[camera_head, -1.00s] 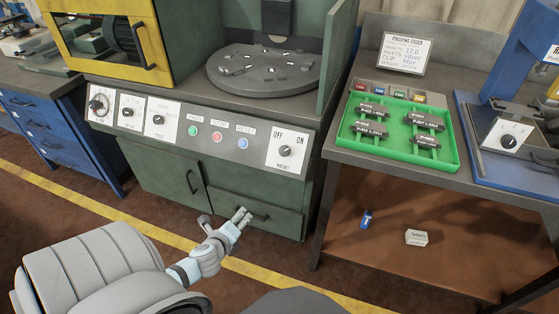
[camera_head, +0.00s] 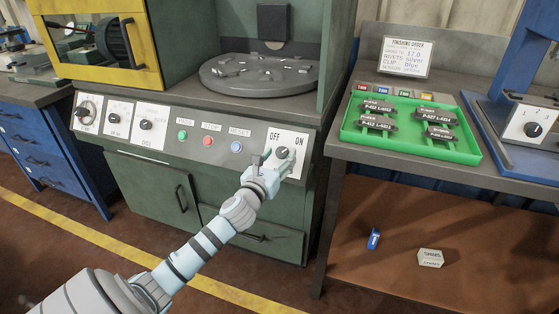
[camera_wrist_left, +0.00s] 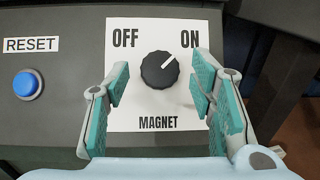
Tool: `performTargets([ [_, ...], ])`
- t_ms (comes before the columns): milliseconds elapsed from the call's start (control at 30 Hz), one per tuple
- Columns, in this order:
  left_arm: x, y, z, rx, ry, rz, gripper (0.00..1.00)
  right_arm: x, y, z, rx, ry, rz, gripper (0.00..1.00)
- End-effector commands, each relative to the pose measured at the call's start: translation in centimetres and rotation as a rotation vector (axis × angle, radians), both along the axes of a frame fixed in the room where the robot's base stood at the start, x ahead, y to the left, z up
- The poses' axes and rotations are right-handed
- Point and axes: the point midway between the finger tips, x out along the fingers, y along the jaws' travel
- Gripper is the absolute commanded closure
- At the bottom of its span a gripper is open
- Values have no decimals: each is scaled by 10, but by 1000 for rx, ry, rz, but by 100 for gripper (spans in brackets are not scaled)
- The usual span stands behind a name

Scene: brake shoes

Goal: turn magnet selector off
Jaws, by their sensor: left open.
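The magnet selector (camera_wrist_left: 160,69) is a round black knob on a white plate (camera_wrist_left: 125,40) lettered OFF, ON and MAGNET. Its white pointer line aims up and right, toward ON. In the head view the knob (camera_head: 282,153) shows at the right end of the machine's front panel. My left gripper (camera_head: 271,160) is in front of the knob. In the left wrist view, my left gripper's (camera_wrist_left: 160,90) teal-padded fingers are open, one on each side of the knob, with gaps between pads and knob. My right gripper is not in view.
A blue RESET button (camera_wrist_left: 27,84) sits left of the plate. Green (camera_head: 182,135) and red (camera_head: 208,141) buttons are farther left. A round grey turntable (camera_head: 262,74) is above the panel. A green tray (camera_head: 350,130) with several brake shoes is on the right bench.

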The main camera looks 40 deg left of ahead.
Motion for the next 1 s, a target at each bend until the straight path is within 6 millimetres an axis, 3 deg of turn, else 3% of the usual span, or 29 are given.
performTargets([
  [267, 4, 1, 0, 0, 0, 0, 50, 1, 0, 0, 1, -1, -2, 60],
  [567, 3, 0, 0, -1, 0, -1, 96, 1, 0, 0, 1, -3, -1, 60],
  [1000, 4, -2, 0, -69, -22, 45, 97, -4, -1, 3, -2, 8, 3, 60],
])
